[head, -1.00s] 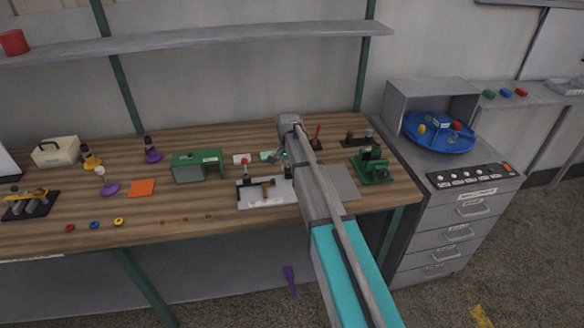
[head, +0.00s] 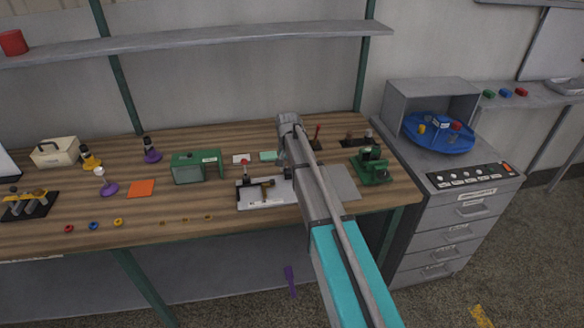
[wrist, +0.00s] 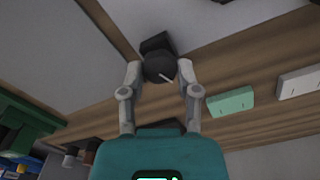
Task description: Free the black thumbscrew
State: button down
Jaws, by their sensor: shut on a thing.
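The black thumbscrew (wrist: 158,66) shows in the wrist view as a round dark knob with a pale line across its face. It sits between the two fingertips of my gripper (wrist: 160,74), which is shut on it from both sides. A dark block (wrist: 157,42) lies directly behind the knob. Whether the knob is still joined to that block cannot be told. In the head view my arm reaches over the bench and my gripper (head: 282,158) is partly hidden by the wrist. The thumbscrew cannot be made out there.
A white tray (head: 249,203) with a tan-handled tool stands left of my arm. A grey plate (head: 343,184) and a green fixture (head: 374,170) stand right of it. A green housing (head: 188,172) is further left. A pale green block (wrist: 230,101) lies near my gripper.

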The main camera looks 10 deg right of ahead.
jog(key=n, duration=0.7)
jog(key=shift+s+a, duration=0.1)
jog(key=shift+s, duration=0.15)
jog(key=n, duration=0.6)
jog(key=shift+n, duration=0.4)
jog(key=shift+c, duration=2.3)
grip_release()
jog(key=shift+o, duration=0.7)
jog(key=shift+w, duration=0.1)
